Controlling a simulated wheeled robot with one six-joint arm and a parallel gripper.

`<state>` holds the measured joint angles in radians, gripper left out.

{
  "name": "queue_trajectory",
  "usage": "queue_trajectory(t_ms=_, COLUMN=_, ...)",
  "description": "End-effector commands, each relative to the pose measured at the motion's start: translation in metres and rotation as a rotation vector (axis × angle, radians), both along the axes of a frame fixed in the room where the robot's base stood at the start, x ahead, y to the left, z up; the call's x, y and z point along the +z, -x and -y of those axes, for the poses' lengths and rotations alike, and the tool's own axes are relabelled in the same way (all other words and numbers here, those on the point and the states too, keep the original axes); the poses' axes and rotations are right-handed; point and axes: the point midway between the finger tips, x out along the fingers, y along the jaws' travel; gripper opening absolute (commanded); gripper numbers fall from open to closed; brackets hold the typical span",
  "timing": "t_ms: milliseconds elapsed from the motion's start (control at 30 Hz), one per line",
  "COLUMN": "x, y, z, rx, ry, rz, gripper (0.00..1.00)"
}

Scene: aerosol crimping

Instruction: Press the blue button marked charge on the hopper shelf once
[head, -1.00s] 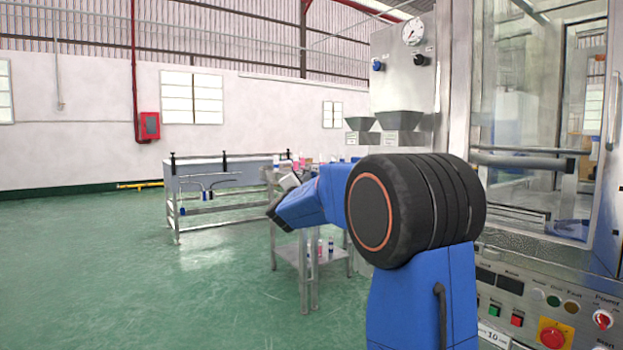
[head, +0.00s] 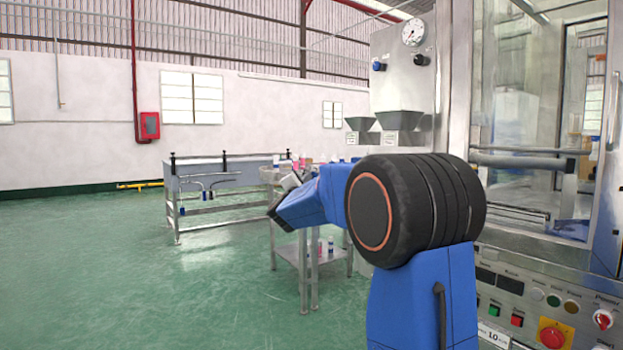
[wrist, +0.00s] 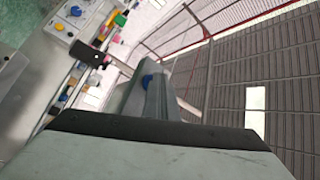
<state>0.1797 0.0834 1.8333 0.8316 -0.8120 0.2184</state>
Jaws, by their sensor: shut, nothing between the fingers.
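My gripper (wrist: 158,132) shows as a broad grey block with a dark front edge across the bottom of the wrist view. It is shut and empty. In the head view, it is mostly hidden by my blue arm.
A steel stand (head: 308,257) with small bottles is behind my arm. A grey bench (head: 225,180) stands farther left. A glazed machine (head: 540,105) with a control panel (head: 525,290) is close on the right. The green floor at left is clear.

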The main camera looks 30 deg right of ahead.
Motion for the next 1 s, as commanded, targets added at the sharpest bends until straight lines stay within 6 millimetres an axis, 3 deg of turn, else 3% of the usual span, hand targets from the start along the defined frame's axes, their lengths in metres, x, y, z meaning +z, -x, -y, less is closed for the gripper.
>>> queue_trajectory(t_ms=667, x=0.0, y=0.0, z=0.0, rx=-0.001, ry=0.0, rz=0.001, gripper=0.0)
queue_trajectory(t_ms=1000, x=0.0, y=0.001, z=-0.014, rx=0.001, ry=0.001, rz=0.001, gripper=0.0)
